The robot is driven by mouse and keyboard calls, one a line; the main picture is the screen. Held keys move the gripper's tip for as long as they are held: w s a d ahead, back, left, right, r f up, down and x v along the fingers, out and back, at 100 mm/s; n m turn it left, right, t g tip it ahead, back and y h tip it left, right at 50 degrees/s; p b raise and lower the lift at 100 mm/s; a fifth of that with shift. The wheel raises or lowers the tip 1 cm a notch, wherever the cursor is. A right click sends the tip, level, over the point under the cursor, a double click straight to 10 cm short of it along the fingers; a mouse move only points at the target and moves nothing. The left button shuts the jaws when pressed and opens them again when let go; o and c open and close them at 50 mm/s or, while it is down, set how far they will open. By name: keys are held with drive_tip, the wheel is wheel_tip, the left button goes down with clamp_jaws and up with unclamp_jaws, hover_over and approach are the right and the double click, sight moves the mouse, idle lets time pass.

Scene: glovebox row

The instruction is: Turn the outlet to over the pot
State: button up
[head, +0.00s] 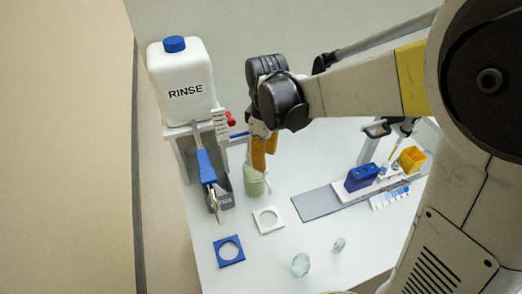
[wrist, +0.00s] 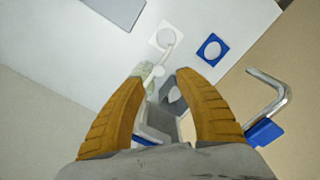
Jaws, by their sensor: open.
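The outlet (head: 204,166) is a blue arm with a bent metal tube, below the white RINSE tank (head: 182,88). Its tube points down near the grey bin (head: 225,200), apart from the pot. In the wrist view the outlet's metal tube (wrist: 283,97) shows at the right, outside my fingers. The pot seems to be the pale green vessel (head: 254,184), right of the bin; it also shows in the wrist view (wrist: 146,70). My gripper (head: 260,158) is open and empty, above the pot in the picture, with its orange fingers pointing down (wrist: 161,76). I cannot tell its exact height.
A red knob (head: 231,119) is near the tank stand. A white ring plate (head: 268,220) and a blue ring plate (head: 228,251) lie in front. Two glass pieces (head: 300,265) stand nearer. A blue rack (head: 361,177) and an orange box (head: 411,159) are at the right.

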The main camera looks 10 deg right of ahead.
sight(263, 173)
wheel_tip(263, 173, down, 6)
drive_tip(key=shift+w+r+b, duration=0.1)
drive_tip(key=shift+r+b, duration=0.05)
drive_tip(key=shift+b, duration=0.6)
clamp_jaws()
